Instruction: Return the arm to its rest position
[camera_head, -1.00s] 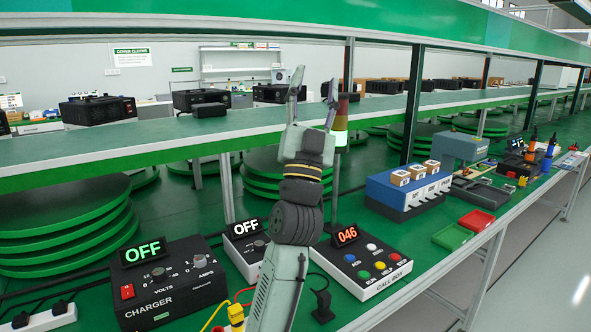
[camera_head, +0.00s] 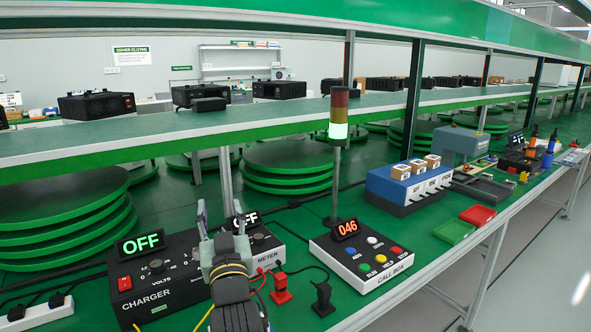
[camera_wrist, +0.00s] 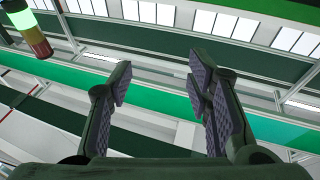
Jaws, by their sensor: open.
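My gripper (camera_head: 222,222) is low at the front of the bench in the head view, upright in front of the meter (camera_head: 268,250) and beside the charger (camera_head: 160,280). It hides part of the meter and its display. In the wrist view my gripper (camera_wrist: 165,95) has its two padded fingers spread apart, with nothing between them. Beyond the fingers are the shelf edge and ceiling lights.
The call box (camera_head: 362,255) reads 046 and stands right of my arm. The signal tower (camera_head: 339,120) rises behind it with a lit section. Red and black plugs (camera_head: 281,290) with cables lie close to my gripper. The upper shelf (camera_head: 150,143) runs behind.

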